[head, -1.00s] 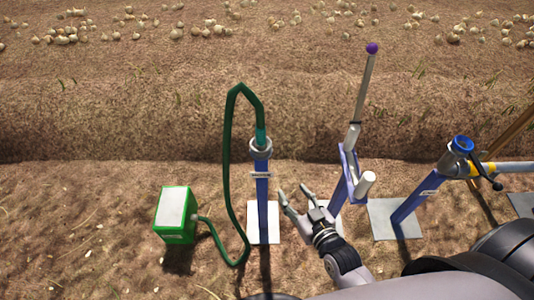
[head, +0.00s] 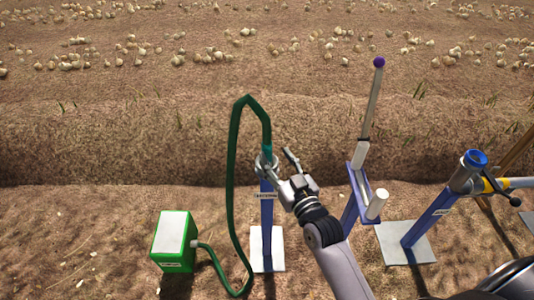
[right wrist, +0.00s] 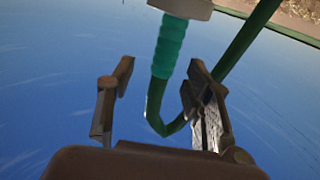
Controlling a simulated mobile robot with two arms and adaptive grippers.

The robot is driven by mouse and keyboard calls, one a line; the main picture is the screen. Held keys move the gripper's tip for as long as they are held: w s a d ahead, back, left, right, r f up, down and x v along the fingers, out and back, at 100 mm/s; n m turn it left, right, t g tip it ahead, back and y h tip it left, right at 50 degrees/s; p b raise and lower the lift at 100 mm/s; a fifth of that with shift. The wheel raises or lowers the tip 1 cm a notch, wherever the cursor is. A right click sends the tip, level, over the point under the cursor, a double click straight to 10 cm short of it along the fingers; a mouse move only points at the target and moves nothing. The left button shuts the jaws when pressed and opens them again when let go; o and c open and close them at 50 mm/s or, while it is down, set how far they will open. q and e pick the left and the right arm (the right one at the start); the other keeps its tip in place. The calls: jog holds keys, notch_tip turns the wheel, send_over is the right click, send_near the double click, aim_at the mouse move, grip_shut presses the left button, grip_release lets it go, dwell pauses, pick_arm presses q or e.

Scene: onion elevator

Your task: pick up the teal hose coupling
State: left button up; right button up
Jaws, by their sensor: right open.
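The teal hose coupling (head: 267,151) is at the end of the dark green hose (head: 233,150), in the grey collar on top of a blue post (head: 266,207). In the right wrist view the ribbed teal coupling (right wrist: 170,45) shows in line with the gap between my fingers, with the grey collar (right wrist: 185,8) at the top edge. My right gripper (head: 278,167) is open beside the post top, just right of the coupling; it also shows in the right wrist view (right wrist: 159,68). I cannot tell whether a finger touches the coupling. My left gripper is not in view.
A green box (head: 171,242) stands on the soil at the left, joined to the hose. A purple-knobbed lever (head: 370,110) stands right of my gripper. Farther right is a blue post with an open blue top (head: 474,160). Onions lie in the field behind.

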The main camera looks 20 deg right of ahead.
aim_at(269, 151)
jog(key=w, duration=0.2)
jog(key=w+a, duration=0.1)
jog(key=w, duration=0.2)
jog(key=shift+w+a+f+b, duration=0.1)
jog(key=shift+w+b, duration=0.15)
jog(key=shift+b, duration=0.15)
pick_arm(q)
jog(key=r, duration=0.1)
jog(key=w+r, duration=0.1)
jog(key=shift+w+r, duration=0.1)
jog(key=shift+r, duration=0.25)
pick_arm(e)
grip_shut()
